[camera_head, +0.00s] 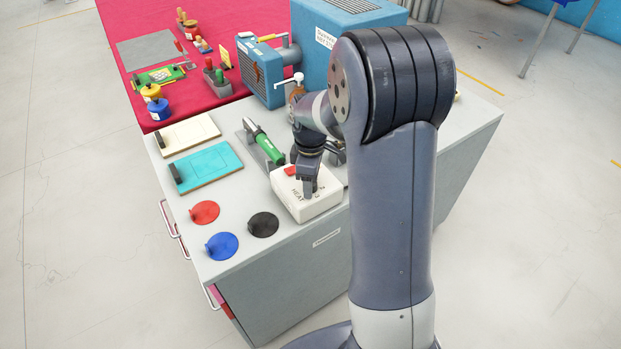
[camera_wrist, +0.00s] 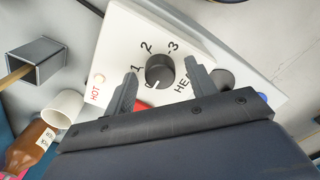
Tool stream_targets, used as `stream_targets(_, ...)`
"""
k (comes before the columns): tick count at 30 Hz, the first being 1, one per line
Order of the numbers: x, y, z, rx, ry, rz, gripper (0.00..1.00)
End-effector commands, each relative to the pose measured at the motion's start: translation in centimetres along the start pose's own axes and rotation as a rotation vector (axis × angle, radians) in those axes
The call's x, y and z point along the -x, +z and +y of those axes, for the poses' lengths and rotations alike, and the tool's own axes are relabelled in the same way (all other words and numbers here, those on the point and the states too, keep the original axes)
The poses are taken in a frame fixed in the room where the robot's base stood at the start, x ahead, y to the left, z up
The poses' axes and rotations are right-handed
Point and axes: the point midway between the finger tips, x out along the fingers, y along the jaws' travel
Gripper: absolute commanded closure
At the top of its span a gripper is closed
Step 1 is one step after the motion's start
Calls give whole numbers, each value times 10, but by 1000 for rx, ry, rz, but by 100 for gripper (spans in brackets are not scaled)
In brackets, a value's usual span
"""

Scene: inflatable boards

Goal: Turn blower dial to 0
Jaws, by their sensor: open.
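A white control box (camera_head: 318,208) sits near the front of the grey bench, with HEAT lettering and a red part on top. In the wrist view the box (camera_wrist: 120,45) shows a black round dial (camera_wrist: 160,68) with 1, 2 and 3 printed around it and the words HOT and HEAT. A small white mark shows at the dial's lower edge; its exact setting is hard to read. My gripper (camera_head: 307,187) points down over the box. In the wrist view my gripper (camera_wrist: 160,72) is open, one finger on each side of the dial. I cannot tell whether the fingers touch it.
A green-handled tool (camera_head: 266,148) lies left of the box. Red (camera_head: 205,212), blue (camera_head: 222,246) and black (camera_head: 263,225) discs lie on the bench in front-left. A teal board (camera_head: 207,167) lies farther left. A brown bottle (camera_wrist: 32,143) stands close by.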

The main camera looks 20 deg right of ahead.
Motion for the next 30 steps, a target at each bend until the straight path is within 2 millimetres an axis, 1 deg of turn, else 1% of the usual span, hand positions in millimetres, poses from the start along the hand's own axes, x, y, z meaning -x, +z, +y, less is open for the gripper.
stream_targets(4,3,0,0,0,0,0,47)
stream_targets(7,14,0,1,0,3,2,47)
stream_targets(11,38,0,1,0,6,3,47)
stream_targets(15,68,0,1,0,5,2,47)
stream_targets(18,85,0,0,0,4,2,47)
stream_targets(21,98,0,0,0,2,1,47)
stream_targets(25,107,0,0,0,1,0,47)
stream_targets(30,108,0,0,0,0,0,47)
